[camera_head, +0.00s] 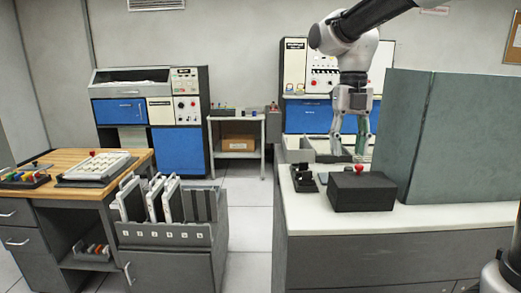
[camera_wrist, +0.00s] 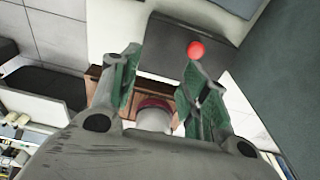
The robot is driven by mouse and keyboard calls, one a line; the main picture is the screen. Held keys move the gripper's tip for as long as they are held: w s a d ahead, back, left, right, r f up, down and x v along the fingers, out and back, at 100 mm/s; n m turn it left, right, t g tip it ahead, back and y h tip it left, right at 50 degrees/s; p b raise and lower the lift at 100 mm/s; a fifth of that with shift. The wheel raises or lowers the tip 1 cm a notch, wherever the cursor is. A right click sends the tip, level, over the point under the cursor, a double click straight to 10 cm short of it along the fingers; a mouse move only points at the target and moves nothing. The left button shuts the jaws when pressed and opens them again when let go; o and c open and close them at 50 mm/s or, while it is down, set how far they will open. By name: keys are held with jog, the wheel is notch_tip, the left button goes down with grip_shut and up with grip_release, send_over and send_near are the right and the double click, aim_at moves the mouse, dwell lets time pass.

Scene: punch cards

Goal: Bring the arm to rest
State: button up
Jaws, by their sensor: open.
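My gripper (camera_head: 348,150) hangs from my arm above the right-hand counter, fingers pointing down. Its fingers are apart, with green inner faces. In the wrist view my gripper (camera_wrist: 163,62) is also open. A pale rounded piece with a dark red band (camera_wrist: 153,104) shows between the finger bases; I cannot tell what it is or how far below it lies. The fingers do not visibly hold anything.
A black box (camera_head: 362,192) with a red knob (camera_head: 359,168) stands on the white counter (camera_head: 300,211), near a tall grey-green panel (camera_head: 440,135). A grey card rack (camera_head: 165,233) and a wooden desk (camera_head: 50,187) stand left. Floor between them is clear.

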jog(key=shift+s, duration=0.4)
jog(key=shift+d+r+m, duration=0.1)
jog(key=shift+d+m, duration=0.2)
jog(key=shift+m, duration=0.2)
jog(key=shift+s+d+r+m+t, duration=0.15)
jog(key=shift+s+d+m, duration=0.2)
jog(key=shift+m, duration=0.2)
jog(key=shift+s+d+m+t, duration=0.2)
jog(key=shift+d+m, duration=0.1)
jog(key=shift+m, duration=0.25)
jog(key=s+d+f+m+t, duration=0.2)
jog(key=s+d+m, duration=0.4)
jog(key=m, duration=1)
jog(key=s+d+f+m+t, duration=0.2)
jog(key=s+d+m, duration=0.5)
jog(key=s+m, duration=0.4)
jog(key=m+t, duration=0.1)
jog(key=m, duration=0.4)
jog(key=shift+s+f+m, duration=0.35)
jog(key=shift+s+m, duration=0.05)
